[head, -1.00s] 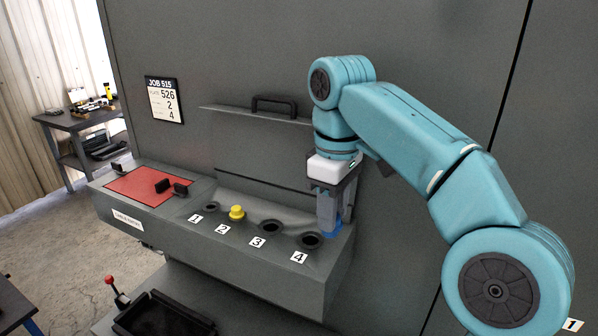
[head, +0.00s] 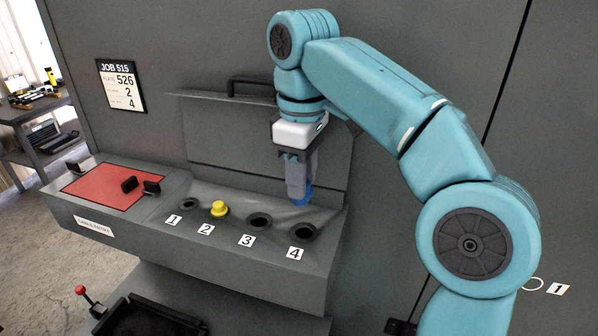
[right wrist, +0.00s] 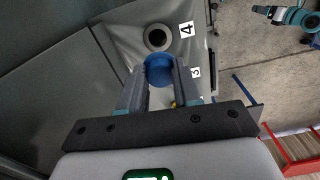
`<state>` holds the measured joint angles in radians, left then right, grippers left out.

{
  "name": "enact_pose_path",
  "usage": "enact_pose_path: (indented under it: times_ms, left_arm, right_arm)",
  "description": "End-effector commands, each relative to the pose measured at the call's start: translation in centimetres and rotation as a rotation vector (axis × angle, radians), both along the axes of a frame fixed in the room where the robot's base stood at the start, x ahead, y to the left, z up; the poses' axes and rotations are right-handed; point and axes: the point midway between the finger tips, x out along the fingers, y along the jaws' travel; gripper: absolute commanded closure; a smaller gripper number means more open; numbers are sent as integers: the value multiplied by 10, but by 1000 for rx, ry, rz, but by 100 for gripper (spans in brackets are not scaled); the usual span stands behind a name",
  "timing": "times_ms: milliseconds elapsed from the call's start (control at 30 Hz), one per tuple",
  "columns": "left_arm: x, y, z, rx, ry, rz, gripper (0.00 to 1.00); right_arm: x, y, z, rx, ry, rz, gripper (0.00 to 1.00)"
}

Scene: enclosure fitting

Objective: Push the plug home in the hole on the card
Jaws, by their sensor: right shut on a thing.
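My right gripper (head: 298,188) is shut on a blue plug (head: 304,198) and holds it above hole 4 (head: 303,232), apart from the panel. In the right wrist view the blue plug (right wrist: 159,70) sits between the fingertips, and hole 4 (right wrist: 157,38) shows dark and empty just beyond it. The card (head: 122,86) on the wall reads JOB 515, with 526, 2 and 4 below; its small labels are hard to read. A yellow plug (head: 219,208) sits in hole 2. At the right wrist view's top right, a small teal arm end (right wrist: 268,12) looks like my left gripper; its jaws are unclear.
Hole 3 (head: 260,221) and hole 1 (head: 188,204) look empty. A grey flap (head: 235,130) with a handle stands behind the holes. A red plate (head: 106,186) with black knobs lies at the left. A black tray (head: 150,318) is below.

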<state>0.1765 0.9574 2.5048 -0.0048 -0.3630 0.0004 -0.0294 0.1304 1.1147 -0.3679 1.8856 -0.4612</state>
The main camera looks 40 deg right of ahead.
Motion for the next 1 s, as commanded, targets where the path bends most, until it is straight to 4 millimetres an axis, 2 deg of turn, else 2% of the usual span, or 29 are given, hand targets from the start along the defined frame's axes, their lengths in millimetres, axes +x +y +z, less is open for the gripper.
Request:
enact_pose_path:
  times_ms: [267, 700, 1000]
  left_arm:
    - [0, 0, -10, 0, 0, -1, 20]
    - [0, 0, -44, 0, 0, -1, 20]
    - [0, 0, -45, 0, 0, -1, 20]
  right_arm:
    - [-3, -1, -12, 1, -1, 1, 97]
    - [-1, -1, -54, 1, -1, 1, 97]
    - [0, -1, -57, 1, 0, 1, 97]
